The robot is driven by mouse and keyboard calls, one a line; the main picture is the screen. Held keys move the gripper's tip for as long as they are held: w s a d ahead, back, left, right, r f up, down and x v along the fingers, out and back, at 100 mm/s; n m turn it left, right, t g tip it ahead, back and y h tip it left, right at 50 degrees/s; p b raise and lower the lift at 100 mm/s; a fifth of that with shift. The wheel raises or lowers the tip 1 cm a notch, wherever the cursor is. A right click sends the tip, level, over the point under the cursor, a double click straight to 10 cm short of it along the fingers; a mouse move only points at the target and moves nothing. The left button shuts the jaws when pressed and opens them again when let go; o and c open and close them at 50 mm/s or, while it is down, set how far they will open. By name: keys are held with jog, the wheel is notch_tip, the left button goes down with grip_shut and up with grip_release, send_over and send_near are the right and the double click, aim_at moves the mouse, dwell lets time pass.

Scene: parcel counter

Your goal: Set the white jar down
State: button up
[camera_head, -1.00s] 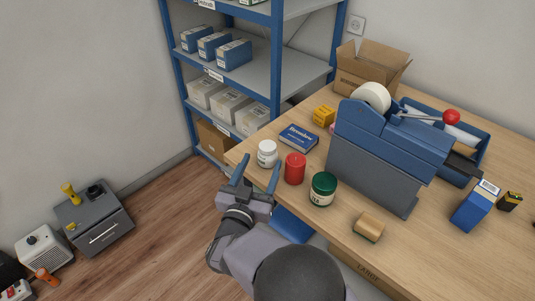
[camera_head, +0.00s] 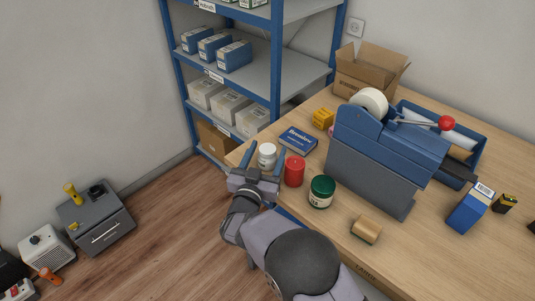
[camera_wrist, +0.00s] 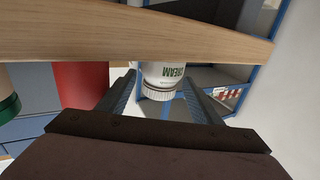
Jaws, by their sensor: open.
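The white jar (camera_head: 267,154) stands upright near the left corner of the wooden counter (camera_head: 400,235). My gripper (camera_head: 266,156) is open, with one blue finger on each side of the jar. In the wrist view the jar (camera_wrist: 162,76) appears upside down, lettered on its side, between the spread fingers (camera_wrist: 160,84). Gaps show beside its cap, so the fingers do not look closed on it. Its base is hidden in the wrist view.
A red can (camera_head: 294,172) stands close to my right finger. The blue-grey dispenser (camera_head: 385,155) fills the counter's middle. A shelf (camera_head: 276,80) stands behind.

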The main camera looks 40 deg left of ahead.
aim_at(267, 149)
jog(key=shift+w+a, duration=0.1)
jog(key=shift+w, duration=0.15)
jog(key=shift+c, duration=0.7)
jog(key=c, duration=1.2)
jog(key=shift+r, duration=0.1)
notch_tip(267, 149, up, 10)
jog(key=shift+f+b, duration=0.15)
jog(key=shift+b, duration=0.55)
notch_tip(267, 149, up, 8)
jog(key=p, duration=0.7)
jog(key=shift+p, duration=0.4)
jog(key=shift+f, duration=0.1)
